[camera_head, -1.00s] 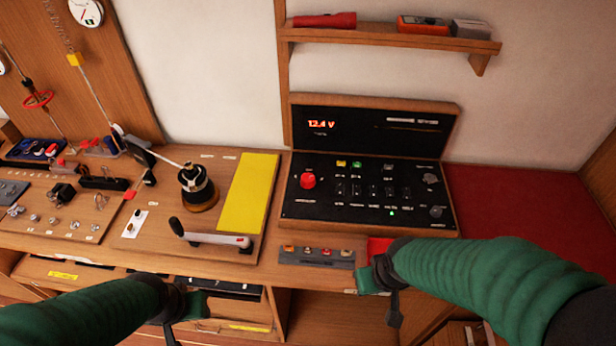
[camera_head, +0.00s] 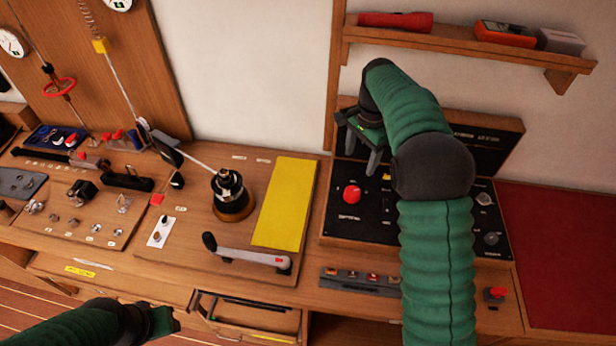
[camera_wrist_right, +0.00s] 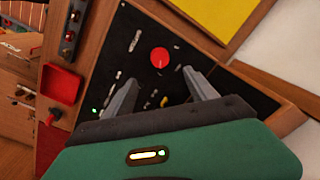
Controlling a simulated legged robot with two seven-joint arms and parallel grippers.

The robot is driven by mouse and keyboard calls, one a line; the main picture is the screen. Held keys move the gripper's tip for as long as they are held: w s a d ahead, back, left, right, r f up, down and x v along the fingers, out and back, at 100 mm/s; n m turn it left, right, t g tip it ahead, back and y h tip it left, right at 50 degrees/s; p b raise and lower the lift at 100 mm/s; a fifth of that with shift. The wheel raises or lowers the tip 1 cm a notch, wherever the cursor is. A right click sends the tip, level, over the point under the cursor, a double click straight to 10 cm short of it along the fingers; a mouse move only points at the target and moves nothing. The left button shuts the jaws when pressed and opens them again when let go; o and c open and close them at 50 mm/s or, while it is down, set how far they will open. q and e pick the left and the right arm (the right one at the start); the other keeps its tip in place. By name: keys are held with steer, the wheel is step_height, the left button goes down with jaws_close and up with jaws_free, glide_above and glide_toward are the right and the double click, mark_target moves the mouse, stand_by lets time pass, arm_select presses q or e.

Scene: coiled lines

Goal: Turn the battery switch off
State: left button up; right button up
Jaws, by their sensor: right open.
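The battery switch looks to be the round red knob (camera_head: 352,194) at the left of the black switch panel (camera_head: 345,222). In the right wrist view the red knob (camera_wrist_right: 160,57) sits beyond and between my two fingers. My right gripper (camera_head: 362,152) is open and empty, above the panel's upper left part, apart from the knob; it also shows in the right wrist view (camera_wrist_right: 160,95). My right arm hides much of the panel. My left gripper (camera_head: 165,320) is low at the left, in front of the bench; its jaw opening is unclear.
A shelf (camera_head: 460,50) with a red torch (camera_head: 395,20) and an orange device (camera_head: 504,33) is above the panel. A winch (camera_head: 232,195), a yellow mat (camera_head: 285,202) and a crank handle (camera_head: 245,255) are left of the panel. A small red button (camera_head: 496,293) is at the front right.

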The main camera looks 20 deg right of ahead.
steer(key=r, duration=0.1)
steer(key=p, duration=0.1)
glide_above(354, 191)
steer(key=shift+m, duration=0.3)
steer(key=f, duration=1)
steer(key=shift+s+d+f, duration=0.1)
steer(key=shift+d+f, duration=0.05)
steer(key=shift+d, duration=0.2)
steer(key=f, duration=0.2)
steer(key=a+f, duration=0.1)
steer(key=f, duration=0.1)
steer(key=shift+a+f+p, duration=0.1)
steer(key=shift+f+p, duration=0.25)
steer(key=shift+f, duration=0.65)
steer(key=shift+d+f, duration=0.2)
steer(key=shift+d, duration=0.25)
steer(key=shift+c, duration=0.4)
steer(key=c, duration=0.5)
steer(key=shift+a+r, duration=0.1)
steer(key=shift+a, duration=0.1)
steer(key=c, duration=0.8)
arm_select(q)
steer(key=shift+s+d+r, duration=0.1)
steer(key=shift+s+r, duration=0.35)
steer(key=shift+r, duration=0.2)
steer(key=shift+s+d+r, duration=0.1)
steer(key=shift+s+r, duration=0.3)
steer(key=shift+r, duration=0.2)
